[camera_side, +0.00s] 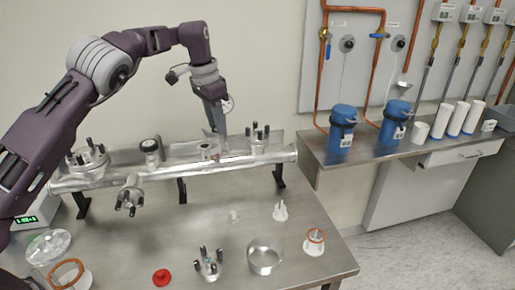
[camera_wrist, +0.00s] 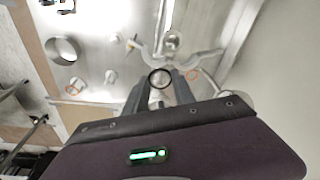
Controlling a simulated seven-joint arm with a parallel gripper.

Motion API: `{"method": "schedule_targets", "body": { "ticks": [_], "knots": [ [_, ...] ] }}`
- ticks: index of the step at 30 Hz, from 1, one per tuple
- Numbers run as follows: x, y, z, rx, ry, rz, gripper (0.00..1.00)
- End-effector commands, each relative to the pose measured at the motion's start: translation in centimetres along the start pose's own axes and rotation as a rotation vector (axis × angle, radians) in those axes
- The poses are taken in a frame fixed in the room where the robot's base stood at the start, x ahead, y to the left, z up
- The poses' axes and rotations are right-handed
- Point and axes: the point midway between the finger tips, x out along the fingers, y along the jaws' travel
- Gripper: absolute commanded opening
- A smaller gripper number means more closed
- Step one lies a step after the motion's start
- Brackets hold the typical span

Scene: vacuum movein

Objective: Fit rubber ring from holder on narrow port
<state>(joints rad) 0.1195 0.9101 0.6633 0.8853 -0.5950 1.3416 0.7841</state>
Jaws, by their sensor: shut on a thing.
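My gripper (camera_side: 217,131) points down just above the metal manifold tube (camera_side: 105,180). In the wrist view my gripper (camera_wrist: 160,88) is shut on a thin black rubber ring (camera_wrist: 160,78), held between the fingertips. The ring is hidden or too small to see in the side view. A short narrow port (camera_side: 208,150) stands on top of the tube, close below and slightly left of the fingertips. I cannot tell whether the ring touches it. A white pronged holder (camera_side: 280,211) on the table carries no visible ring. A smaller pale holder (camera_side: 233,216) stands left of it.
Clamped flanges (camera_side: 88,156) (camera_side: 259,139) stand at both ends of the tube. Orange rings sit on holders at right (camera_side: 315,237) and left (camera_side: 66,273). A metal collar (camera_side: 264,256), red cap (camera_side: 161,277) and clear dish (camera_side: 48,245) occupy the front table.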

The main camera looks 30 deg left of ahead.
Motion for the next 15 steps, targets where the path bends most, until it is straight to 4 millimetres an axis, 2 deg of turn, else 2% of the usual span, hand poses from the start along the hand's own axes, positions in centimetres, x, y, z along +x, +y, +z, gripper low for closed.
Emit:
{"method": "schedule_targets", "body": {
  "ticks": [1, 3, 7, 15],
  "knots": [
    [-0.8, -1.3, 0.9, -0.002, 0.001, -0.003, 0.02],
    [-1.5, -2.6, 1.9, 0.004, 0.0, -0.005, 0.02],
    [-1.9, -3.6, 2.8, 0.01, -0.004, -0.007, 0.02],
    [0.9, -3.5, 3.3, 0.012, -0.005, -0.006, 0.02]
  ]
}}
